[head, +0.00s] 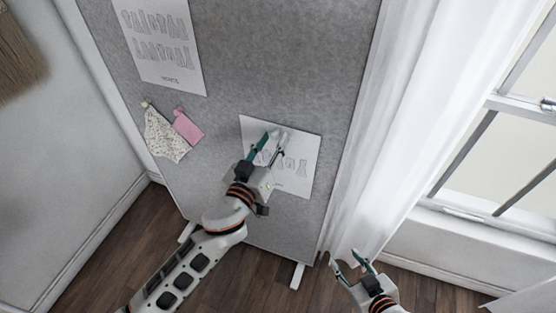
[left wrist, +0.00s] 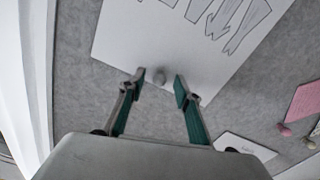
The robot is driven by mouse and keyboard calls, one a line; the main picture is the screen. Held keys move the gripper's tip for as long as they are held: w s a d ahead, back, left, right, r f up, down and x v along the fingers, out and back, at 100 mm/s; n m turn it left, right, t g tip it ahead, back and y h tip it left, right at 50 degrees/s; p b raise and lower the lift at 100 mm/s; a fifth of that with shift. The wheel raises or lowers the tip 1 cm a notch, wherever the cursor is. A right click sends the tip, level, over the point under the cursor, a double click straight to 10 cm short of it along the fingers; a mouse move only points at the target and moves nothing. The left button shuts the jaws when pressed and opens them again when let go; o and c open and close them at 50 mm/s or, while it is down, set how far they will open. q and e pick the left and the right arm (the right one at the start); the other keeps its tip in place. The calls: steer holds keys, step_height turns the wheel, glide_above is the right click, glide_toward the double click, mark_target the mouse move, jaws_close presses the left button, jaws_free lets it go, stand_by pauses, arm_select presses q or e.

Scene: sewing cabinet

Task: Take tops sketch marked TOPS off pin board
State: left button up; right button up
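A white sketch sheet (head: 303,150) with garment drawings hangs low on the grey pin board (head: 285,60). I cannot read a TOPS label on it; my left gripper covers part of it. In the left wrist view the sheet (left wrist: 150,35) shows a round grey pin (left wrist: 159,76) near its edge. My left gripper (head: 274,142) is open at the sheet's upper part, with one finger on each side of the pin and a gap to it. My right gripper (head: 352,260) is open and empty, low in front of the curtain.
A second sketch sheet (head: 160,45) hangs higher at the left, its label unreadable. A pink swatch (head: 187,126) and a speckled fabric swatch (head: 165,137) are pinned below it. A white curtain (head: 420,100) and window are right of the board. Wood floor lies below.

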arm_select(q)
jaws_close()
steer(key=shift+s+a+r, duration=0.1)
steer(key=shift+s+r, duration=0.1)
steer(key=shift+r, duration=0.3)
step_height(320, 180, up, 7)
steer(key=shift+f+p, duration=0.2)
steer(key=shift+p, duration=0.8)
steer(key=b+v, duration=0.2)
steer(key=v, duration=1.7)
steer(key=shift+s+f, duration=0.3)
